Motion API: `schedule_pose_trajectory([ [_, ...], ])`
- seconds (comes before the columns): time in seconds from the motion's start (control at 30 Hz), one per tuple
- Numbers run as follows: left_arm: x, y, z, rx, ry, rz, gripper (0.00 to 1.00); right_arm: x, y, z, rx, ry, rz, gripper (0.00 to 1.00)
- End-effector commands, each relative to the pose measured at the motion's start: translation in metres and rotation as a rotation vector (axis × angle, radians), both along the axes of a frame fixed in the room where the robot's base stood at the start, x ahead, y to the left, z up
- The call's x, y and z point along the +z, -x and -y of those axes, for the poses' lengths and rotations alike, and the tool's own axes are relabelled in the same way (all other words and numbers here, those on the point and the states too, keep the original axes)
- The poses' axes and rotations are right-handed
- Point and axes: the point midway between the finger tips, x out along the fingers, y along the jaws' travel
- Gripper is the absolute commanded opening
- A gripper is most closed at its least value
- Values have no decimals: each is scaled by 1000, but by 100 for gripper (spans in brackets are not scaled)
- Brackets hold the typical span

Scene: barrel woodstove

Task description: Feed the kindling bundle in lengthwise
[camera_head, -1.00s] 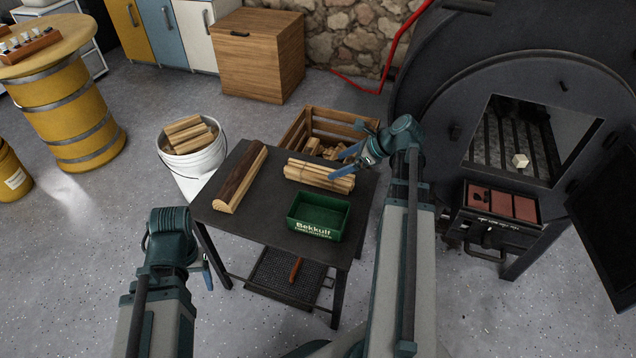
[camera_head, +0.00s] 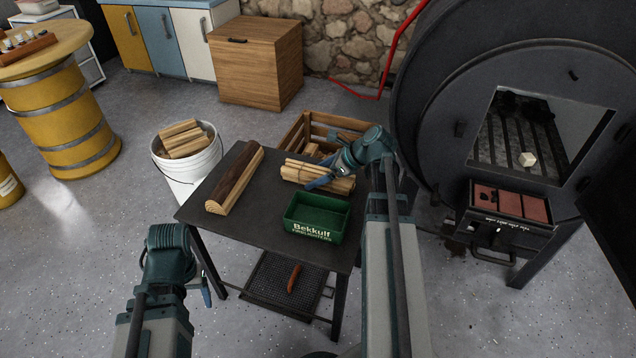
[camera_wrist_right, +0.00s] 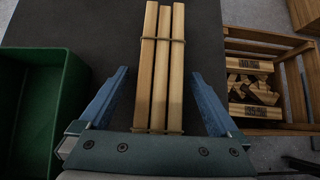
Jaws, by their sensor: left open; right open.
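The kindling bundle (camera_head: 302,171), several pale sticks tied with bands, lies on the dark table (camera_head: 262,213) near its back right edge. My right gripper (camera_head: 322,178) is open at the bundle's right part. In the right wrist view the bundle (camera_wrist_right: 160,65) runs between the two blue fingers of the right gripper (camera_wrist_right: 155,95), with a gap on each side. My left gripper (camera_head: 207,290) is low, in front and left of the table, away from everything. The stove opening (camera_head: 515,135) stands open at the right, with a grate and a small pale cube (camera_head: 527,159) inside.
A split log (camera_head: 236,180) and a green box (camera_head: 318,220) share the table with the bundle. A bucket of wood (camera_head: 187,165) stands left, a wooden crate (camera_head: 318,125) behind. The stove's open door (camera_head: 615,200) hangs at the right. A drawer with red bricks (camera_head: 510,203) juts out below the opening.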

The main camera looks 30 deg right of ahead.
Motion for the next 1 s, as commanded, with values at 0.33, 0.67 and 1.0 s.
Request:
schedule_pose_trajectory([
  [0.33,-2,0,0,-1,0,0,71,-2,-2,-1,-1,0,0,80],
  [0.67,-2,0,0,-1,0,0,71,-2,-2,-1,-1,1,0,20],
  [1.0,-1,0,0,-1,0,0,71,-1,-2,-1,-1,1,0,0],
])
